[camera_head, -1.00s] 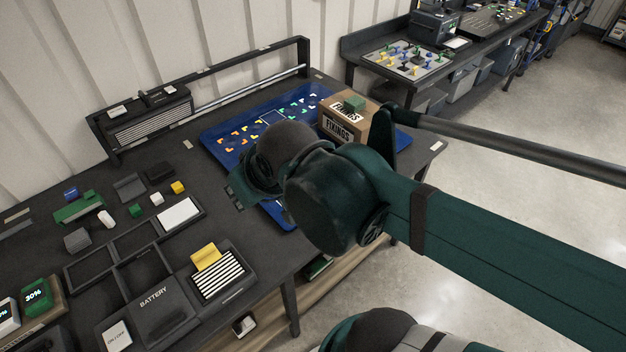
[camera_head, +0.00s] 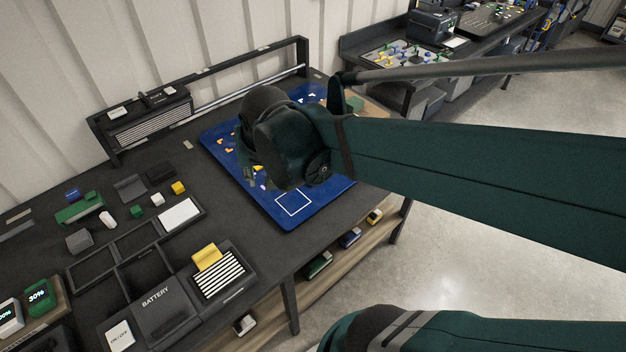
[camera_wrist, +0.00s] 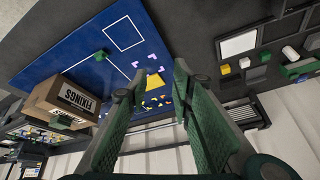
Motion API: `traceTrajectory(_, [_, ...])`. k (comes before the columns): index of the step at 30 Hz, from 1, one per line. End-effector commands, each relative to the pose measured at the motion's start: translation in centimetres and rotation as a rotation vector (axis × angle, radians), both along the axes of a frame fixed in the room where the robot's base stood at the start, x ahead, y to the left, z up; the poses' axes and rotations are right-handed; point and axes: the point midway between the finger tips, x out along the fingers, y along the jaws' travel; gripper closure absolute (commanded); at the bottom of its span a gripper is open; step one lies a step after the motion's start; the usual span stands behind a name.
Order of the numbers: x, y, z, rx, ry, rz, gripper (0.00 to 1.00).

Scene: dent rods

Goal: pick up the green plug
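Several small green pieces are in view, and I cannot tell for sure which is the green plug. A green block (camera_head: 356,103) sits on the cardboard box, partly hidden by my arm; a green piece also shows at the box in the wrist view (camera_wrist: 59,122). A small green cube (camera_head: 137,211) stands on the dark bench, and shows in the wrist view (camera_wrist: 263,57). A longer green block (camera_head: 79,208) lies farther left.
The blue mat (camera_head: 290,203) carries several coloured pieces. The FIXINGS box (camera_wrist: 72,97) stands beside it. Left on the bench are trays, a yellow cube (camera_head: 178,187), a white cube (camera_head: 157,199) and a battery unit (camera_head: 160,305). A rail frame (camera_head: 235,82) runs along the back.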

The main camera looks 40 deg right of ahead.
Motion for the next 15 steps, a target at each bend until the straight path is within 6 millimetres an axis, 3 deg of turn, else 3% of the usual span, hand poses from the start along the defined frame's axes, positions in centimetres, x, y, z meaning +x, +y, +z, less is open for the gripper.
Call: traceTrajectory(15, [3.1, -6.1, -3.2, 0.051, 0.071, -0.321, 0.76])
